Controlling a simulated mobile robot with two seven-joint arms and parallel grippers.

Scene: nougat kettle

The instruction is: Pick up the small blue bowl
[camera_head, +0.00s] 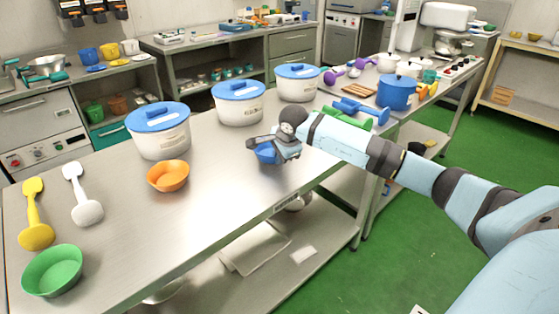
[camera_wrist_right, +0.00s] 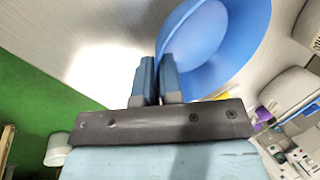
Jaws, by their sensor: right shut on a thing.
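The small blue bowl (camera_head: 266,153) is at the right part of the steel table in the head view, partly hidden by my right gripper (camera_head: 277,148). In the right wrist view the blue bowl (camera_wrist_right: 235,45) fills the upper middle. The two fingers of the right gripper (camera_wrist_right: 160,75) are close together at the bowl's near rim, shut on it. Whether the bowl touches the table or is slightly above it I cannot tell. My left gripper is not in view.
An orange bowl (camera_head: 168,176) and a green bowl (camera_head: 53,270) stand on the steel table (camera_head: 215,205). Three white tubs with blue lids (camera_head: 240,105) line its back. Yellow (camera_head: 36,215) and white (camera_head: 82,195) scoops lie left. Blue scoops (camera_head: 360,110) and a blue pot (camera_head: 397,93) are to the right.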

